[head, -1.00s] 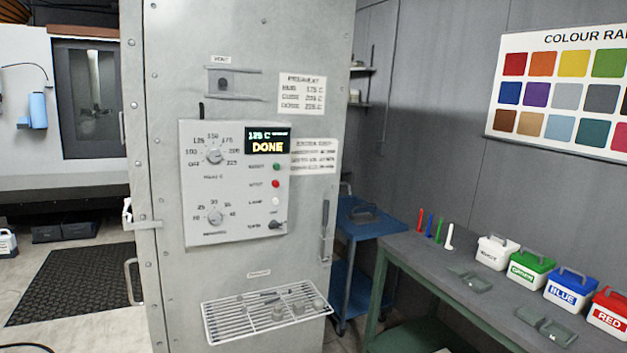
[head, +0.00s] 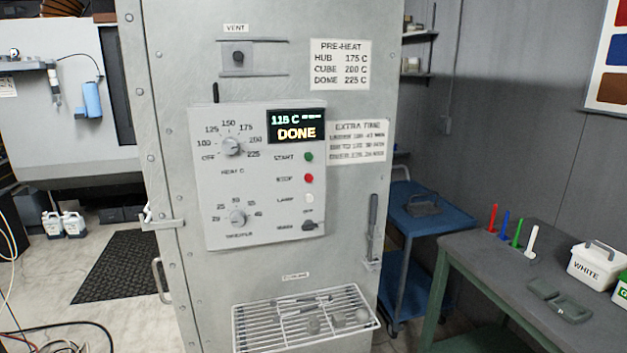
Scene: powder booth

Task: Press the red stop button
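The red stop button (head: 309,178) is a small round button on the control panel (head: 262,232) of the grey oven cabinet. It carries the label STOP to its left. The green start button (head: 308,157) is just above it and the white lamp button (head: 309,198) just below. The display (head: 297,126) above them reads DONE, with a temperature that looks like 115 or 125 C. My gripper does not show in the head view, so its place relative to the button cannot be seen.
A wire rack (head: 240,325) with small parts juts out below the panel. A door handle (head: 373,225) stands to the panel's right. A blue cart (head: 440,222) and a workbench (head: 480,252) are at the right. Cables (head: 60,325) lie on the floor at lower left.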

